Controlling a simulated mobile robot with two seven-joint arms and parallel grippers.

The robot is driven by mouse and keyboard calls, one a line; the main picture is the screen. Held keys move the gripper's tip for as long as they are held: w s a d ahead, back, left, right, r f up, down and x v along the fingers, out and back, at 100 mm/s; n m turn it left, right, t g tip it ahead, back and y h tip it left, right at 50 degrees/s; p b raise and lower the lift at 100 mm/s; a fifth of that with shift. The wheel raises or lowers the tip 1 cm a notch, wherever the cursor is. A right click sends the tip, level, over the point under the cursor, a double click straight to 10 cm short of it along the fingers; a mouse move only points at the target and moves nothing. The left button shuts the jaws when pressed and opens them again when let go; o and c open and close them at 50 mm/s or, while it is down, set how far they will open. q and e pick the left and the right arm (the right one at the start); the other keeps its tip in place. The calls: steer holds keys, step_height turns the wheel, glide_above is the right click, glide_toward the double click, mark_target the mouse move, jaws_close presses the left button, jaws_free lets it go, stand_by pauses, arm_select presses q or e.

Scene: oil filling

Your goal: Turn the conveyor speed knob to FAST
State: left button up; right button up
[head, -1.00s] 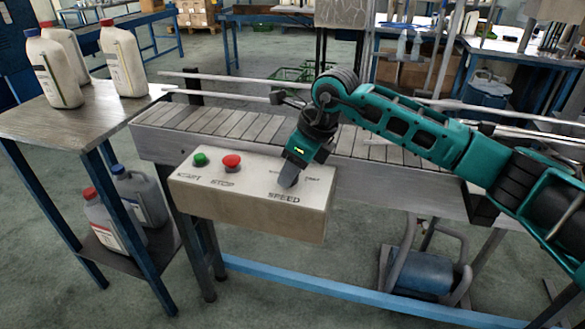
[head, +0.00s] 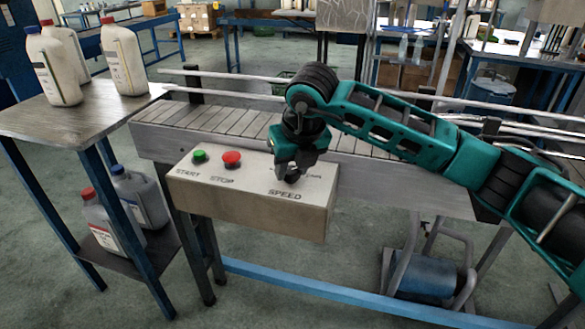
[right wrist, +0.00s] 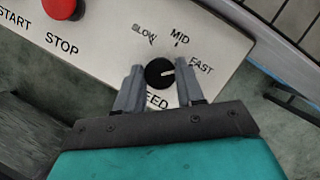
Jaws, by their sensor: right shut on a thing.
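The black round speed knob (right wrist: 159,73) is on top of the pale control box (head: 250,208). In the right wrist view, its white pointer mark lies toward the right, on the side of the printed FAST label (right wrist: 202,66). SLOW and MID are printed further round to the left. My right gripper (right wrist: 160,80) is shut on the knob, with one finger on each side of it. In the head view, my right gripper (head: 291,173) is down at the box top above the SPEED label and hides the knob. My left gripper is not in view.
The red STOP button (head: 232,159) and green START button (head: 199,156) stand left of the gripper on the same box. The conveyor (head: 220,119) runs behind the box. A table (head: 30,120) with white bottles stands at the left.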

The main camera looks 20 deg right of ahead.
steer(key=shift+m, duration=0.4)
steer(key=o, duration=1)
steer(key=shift+r, duration=0.15)
